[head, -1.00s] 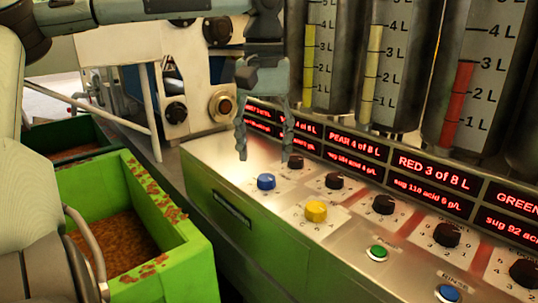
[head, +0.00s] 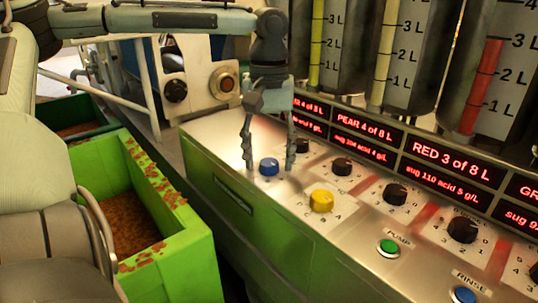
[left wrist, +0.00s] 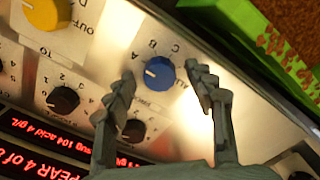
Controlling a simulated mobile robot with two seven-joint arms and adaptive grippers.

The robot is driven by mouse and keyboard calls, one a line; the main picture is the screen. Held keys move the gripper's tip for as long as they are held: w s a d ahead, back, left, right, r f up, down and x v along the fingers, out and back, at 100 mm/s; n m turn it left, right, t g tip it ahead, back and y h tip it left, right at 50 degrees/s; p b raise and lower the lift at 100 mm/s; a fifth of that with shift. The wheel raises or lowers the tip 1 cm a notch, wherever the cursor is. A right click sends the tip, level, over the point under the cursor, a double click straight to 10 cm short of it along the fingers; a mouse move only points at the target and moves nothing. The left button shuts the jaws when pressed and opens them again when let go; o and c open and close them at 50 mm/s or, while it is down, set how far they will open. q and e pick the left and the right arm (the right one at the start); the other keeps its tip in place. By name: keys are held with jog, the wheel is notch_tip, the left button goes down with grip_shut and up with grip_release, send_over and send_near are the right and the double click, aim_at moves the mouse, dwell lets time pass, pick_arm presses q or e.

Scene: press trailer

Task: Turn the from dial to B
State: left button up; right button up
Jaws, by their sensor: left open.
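The blue dial (head: 269,167) is on the sloped metal panel, and it also shows in the left wrist view (left wrist: 158,74). Letters A, B, C and ALL are printed around it. Its pale pointer mark is on the A side. I take it as the from dial; its name is not clearly readable. My left gripper (head: 268,159) is open above the dial, pointing down, with one finger on either side. In the left wrist view the fingers (left wrist: 163,84) flank the dial with a gap on both sides. My right gripper is not in view.
A yellow dial (head: 321,201) sits close by on the panel. Several black knobs (head: 342,166) run along the back of it, below red displays (head: 363,134). A green button (head: 389,247) is nearer. A green bin (head: 187,239) stands left of the panel.

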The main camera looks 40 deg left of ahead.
pick_arm(q)
jog(key=c, duration=1.2)
jog(key=m, duration=0.8)
jog(key=shift+m, duration=0.3)
jog(key=o, duration=1.2)
